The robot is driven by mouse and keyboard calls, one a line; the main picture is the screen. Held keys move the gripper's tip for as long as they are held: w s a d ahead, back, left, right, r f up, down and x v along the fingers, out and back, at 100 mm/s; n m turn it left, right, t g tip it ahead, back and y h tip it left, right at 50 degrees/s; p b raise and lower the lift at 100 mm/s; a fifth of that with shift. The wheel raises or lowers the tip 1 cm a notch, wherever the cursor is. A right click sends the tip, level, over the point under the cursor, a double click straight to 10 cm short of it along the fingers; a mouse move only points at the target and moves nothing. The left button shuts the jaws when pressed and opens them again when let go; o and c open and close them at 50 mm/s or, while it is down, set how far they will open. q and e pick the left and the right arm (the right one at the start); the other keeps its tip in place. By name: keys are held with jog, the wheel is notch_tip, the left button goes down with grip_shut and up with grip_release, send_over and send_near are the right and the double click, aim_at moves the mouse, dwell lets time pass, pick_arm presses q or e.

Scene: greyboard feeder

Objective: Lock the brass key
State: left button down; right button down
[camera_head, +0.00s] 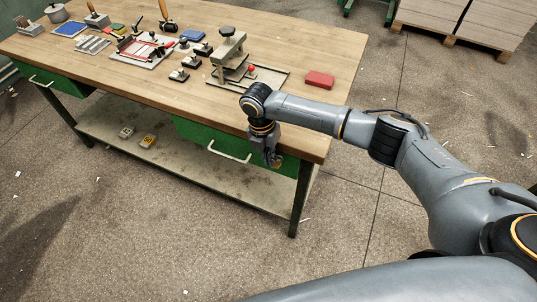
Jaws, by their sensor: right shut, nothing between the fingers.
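My right gripper (272,160) is shut and empty, with its fingers pointing down. It appears in front of the right end of the green drawer (195,132) under the workbench top. I cannot tell whether it touches the drawer front. The drawer has a pale handle (229,154), to the left of the gripper, and looks closed. I cannot make out the brass key or a lock; the gripper covers part of the drawer front. My left gripper is not in view.
The wooden workbench top (325,110) carries a small press (229,50), a red block (320,79) and several tools. Another green drawer (52,80) is at the left. A lower shelf (180,150) holds small yellow items. Pallets (455,20) stand behind; floor at right is open.

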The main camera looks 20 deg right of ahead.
jog(key=shift+w+a+f+p, duration=0.15)
jog(key=shift+a+f+p, duration=0.05)
jog(key=shift+f+p, duration=0.15)
jog(key=shift+w+a+f+p, duration=0.15)
jog(key=shift+f+p, duration=0.1)
jog(key=shift+f, duration=0.1)
dwell(1.3)
